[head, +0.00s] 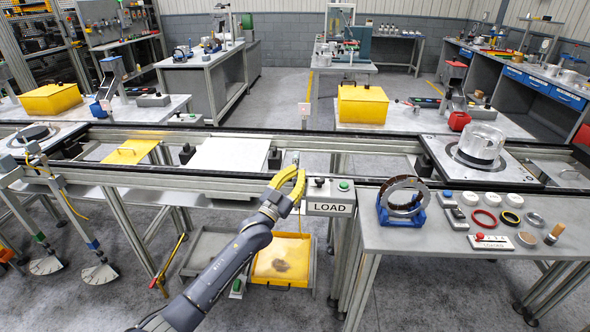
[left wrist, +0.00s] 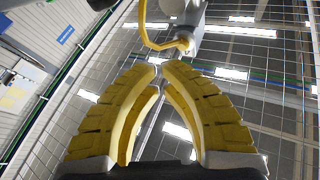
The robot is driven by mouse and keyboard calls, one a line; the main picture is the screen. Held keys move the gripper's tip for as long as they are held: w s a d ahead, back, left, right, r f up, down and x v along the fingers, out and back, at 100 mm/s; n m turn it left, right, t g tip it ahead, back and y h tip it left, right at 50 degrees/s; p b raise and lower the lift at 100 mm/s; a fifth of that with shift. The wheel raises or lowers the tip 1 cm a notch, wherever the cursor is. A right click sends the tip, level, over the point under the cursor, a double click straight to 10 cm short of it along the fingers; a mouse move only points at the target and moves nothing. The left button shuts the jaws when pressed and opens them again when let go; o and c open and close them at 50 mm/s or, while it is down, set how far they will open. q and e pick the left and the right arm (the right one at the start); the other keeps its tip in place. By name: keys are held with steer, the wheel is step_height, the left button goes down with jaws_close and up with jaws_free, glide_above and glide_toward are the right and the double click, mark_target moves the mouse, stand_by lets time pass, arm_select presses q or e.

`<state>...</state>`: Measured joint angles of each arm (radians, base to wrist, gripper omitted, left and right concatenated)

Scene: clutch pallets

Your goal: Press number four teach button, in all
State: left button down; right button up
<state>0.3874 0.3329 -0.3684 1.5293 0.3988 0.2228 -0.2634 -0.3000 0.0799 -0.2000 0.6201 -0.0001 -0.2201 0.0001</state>
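My left gripper (head: 299,171) is held over the front rail of the conveyor, just left of the LOAD control box (head: 331,197). Its curved yellow fingers come together at the tips, with nothing seen between them; they also show in the left wrist view (left wrist: 160,66). The LOAD box has a green button (head: 344,186) and a dark knob (head: 319,182) on top. The fingers appear apart from the green button. I cannot read a "teach" label or a number four on any button. My right gripper is not in view.
A grey side table (head: 400,240) at right holds a blue stand with a metal ring (head: 403,198), coloured rings and small parts. A clear-topped round fixture (head: 481,146) sits on a pallet at right. A white plate (head: 229,155) lies on the conveyor left of my gripper. A yellow tray (head: 283,262) is below.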

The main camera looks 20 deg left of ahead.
arm_select(q)
steer(key=shift+s+d, duration=0.2)
steer(key=shift+s, duration=0.95)
steer(key=shift+s+d, duration=0.2)
steer(key=shift+s, duration=0.95)
